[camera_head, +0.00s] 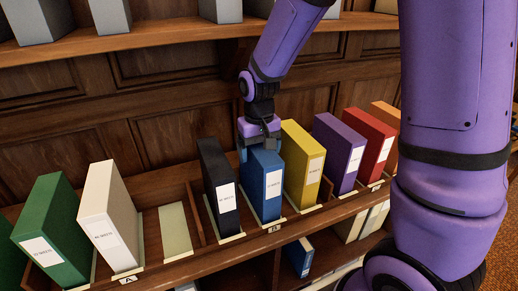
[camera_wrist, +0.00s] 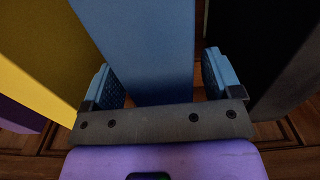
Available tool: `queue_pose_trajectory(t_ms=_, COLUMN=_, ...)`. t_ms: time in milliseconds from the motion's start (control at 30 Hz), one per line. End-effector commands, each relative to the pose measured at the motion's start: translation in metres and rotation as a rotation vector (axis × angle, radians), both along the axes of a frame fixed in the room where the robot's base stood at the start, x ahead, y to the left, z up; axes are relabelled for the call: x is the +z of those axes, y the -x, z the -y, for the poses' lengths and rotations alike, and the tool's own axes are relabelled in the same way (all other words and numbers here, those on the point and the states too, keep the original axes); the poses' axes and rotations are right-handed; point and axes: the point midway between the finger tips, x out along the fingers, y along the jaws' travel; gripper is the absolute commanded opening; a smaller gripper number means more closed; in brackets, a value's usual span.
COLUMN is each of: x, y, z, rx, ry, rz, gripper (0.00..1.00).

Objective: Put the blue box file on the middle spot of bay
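The blue box file (camera_head: 266,185) stands upright on the lower shelf, between the black and yellow files, above the label B. Its base rests on a pale spot and its white label faces out. My gripper (camera_head: 259,140) is over its top, coming from above. In the wrist view, the blue box file (camera_wrist: 150,50) lies between my gripper's two blue fingers (camera_wrist: 162,82). A narrow gap shows between the file and the right finger, so the gripper looks open around it. Contact on the left finger's side is unclear.
The black file (camera_head: 217,183) and yellow file (camera_head: 303,165) stand close on either side. Bay A holds a green file (camera_head: 52,220), a white file (camera_head: 108,213) and a bare pale spot (camera_head: 175,231). Purple, red and orange files stand to the right. An upper shelf (camera_head: 150,37) runs behind.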

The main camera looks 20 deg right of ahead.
Motion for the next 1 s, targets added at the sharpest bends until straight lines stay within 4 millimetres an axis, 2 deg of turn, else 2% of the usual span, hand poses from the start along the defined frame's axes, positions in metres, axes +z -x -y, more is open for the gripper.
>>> queue_pose_trajectory(t_ms=233, x=0.001, y=0.000, z=0.000, rx=0.000, ry=0.000, rz=0.000, gripper=0.84)
queue_pose_trajectory(t_ms=367, x=0.008, y=0.000, z=0.000, rx=0.000, ry=0.000, rz=0.002, gripper=0.84)
queue_pose_trajectory(t_ms=467, x=0.021, y=0.000, z=0.000, rx=0.000, ry=-0.001, rz=0.003, gripper=0.84)
queue_pose_trajectory(t_ms=800, x=0.088, y=-0.001, z=0.000, rx=0.000, ry=-0.001, rz=0.005, gripper=0.84)
queue_pose_trajectory(t_ms=1000, x=0.114, y=0.000, z=0.000, rx=0.000, ry=0.000, rz=0.002, gripper=0.84)
